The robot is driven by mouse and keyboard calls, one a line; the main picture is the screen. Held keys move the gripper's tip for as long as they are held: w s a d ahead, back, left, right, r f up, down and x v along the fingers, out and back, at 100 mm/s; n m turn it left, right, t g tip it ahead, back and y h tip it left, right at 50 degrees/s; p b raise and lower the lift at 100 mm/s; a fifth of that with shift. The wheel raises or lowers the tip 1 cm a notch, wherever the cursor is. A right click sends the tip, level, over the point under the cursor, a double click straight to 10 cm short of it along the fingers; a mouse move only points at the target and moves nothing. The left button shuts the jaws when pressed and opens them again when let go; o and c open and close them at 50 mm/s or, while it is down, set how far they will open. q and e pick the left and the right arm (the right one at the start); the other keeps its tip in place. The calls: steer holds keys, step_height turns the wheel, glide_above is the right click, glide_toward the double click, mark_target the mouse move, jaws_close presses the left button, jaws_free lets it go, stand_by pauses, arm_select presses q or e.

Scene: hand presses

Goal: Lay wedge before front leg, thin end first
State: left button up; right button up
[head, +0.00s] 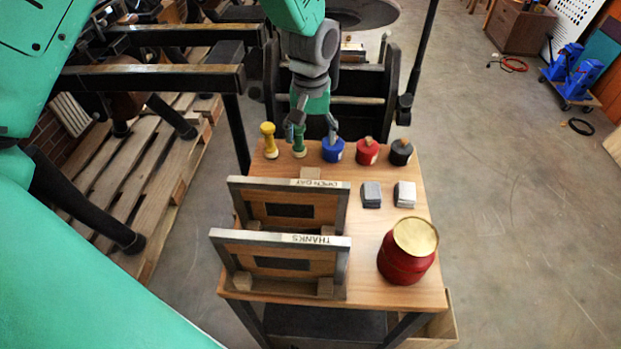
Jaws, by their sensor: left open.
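No wedge can be made out for certain. A small wooden block (312,173) sits on the table behind the rear framed form, but its shape is too small to tell. Which leg is the front leg is unclear; dark splayed legs (92,208) stand over the pallet at the left. My left gripper (316,132) points down over the table's far edge, open, with its fingers apart. The right finger is by the blue pot (333,149). My right gripper is not in view.
A press (350,85) stands behind.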

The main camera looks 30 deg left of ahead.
arm_select(q)
glide_above(310, 178)
steer(key=f, duration=0.8)
steer(key=shift+w+a+f, duration=0.1)
steer(key=shift+w+a, duration=0.15)
steer(key=shift+s+d+f+p, duration=0.1)
steer(key=shift+f+p, duration=0.1)
steer(key=shift+f, duration=1.2)
steer(key=shift+s+d+f+p, duration=0.1)
steer(key=shift+f+p, duration=0.05)
steer(key=shift+f, duration=1.2)
steer(key=shift+c, duration=0.5)
steer(key=c, duration=1.3)
steer(key=shift+r, duration=0.1)
